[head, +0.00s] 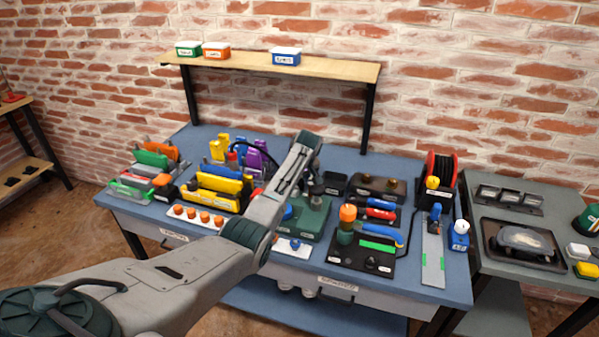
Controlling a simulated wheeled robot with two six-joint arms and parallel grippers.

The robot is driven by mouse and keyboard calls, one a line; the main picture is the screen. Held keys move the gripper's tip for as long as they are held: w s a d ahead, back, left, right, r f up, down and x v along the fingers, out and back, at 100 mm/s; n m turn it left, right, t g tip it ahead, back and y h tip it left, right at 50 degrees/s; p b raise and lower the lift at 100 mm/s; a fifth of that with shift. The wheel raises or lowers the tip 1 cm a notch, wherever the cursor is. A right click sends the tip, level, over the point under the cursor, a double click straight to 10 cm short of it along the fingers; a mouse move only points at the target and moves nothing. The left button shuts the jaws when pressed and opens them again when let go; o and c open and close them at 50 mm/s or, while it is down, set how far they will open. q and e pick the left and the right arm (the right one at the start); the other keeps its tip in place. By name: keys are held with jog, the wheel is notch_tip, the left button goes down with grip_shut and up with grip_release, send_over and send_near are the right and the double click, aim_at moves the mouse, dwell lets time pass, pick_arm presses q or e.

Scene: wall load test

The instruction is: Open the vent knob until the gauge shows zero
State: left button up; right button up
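My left arm comes in from the lower left and reaches over the middle of the blue workbench (450,285). Its wrist is above a green-based device (315,222), and the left gripper (316,184) seems to point down there. The fingers are too small and dark to tell open from shut. A blue knob-like part (288,212) shows at the device's left, beside my forearm. A small blue knob (295,244) sits on a white plate in front. I cannot tell which is the vent knob. No gauge face is readable; my arm hides part of the device. My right gripper is not in view.
A black board (372,262) with an orange-topped part and blue-handled tool lies right of the device. Orange knobs on a white strip (180,212) and tool racks (215,190) stand left. A red reel (440,168) is at the back right. A wooden shelf (330,68) spans behind.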

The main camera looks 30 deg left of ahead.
pick_arm(q)
jog(key=shift+b+v, duration=0.55)
jog(key=shift+v, duration=2.15)
jog(key=shift+f, duration=0.1)
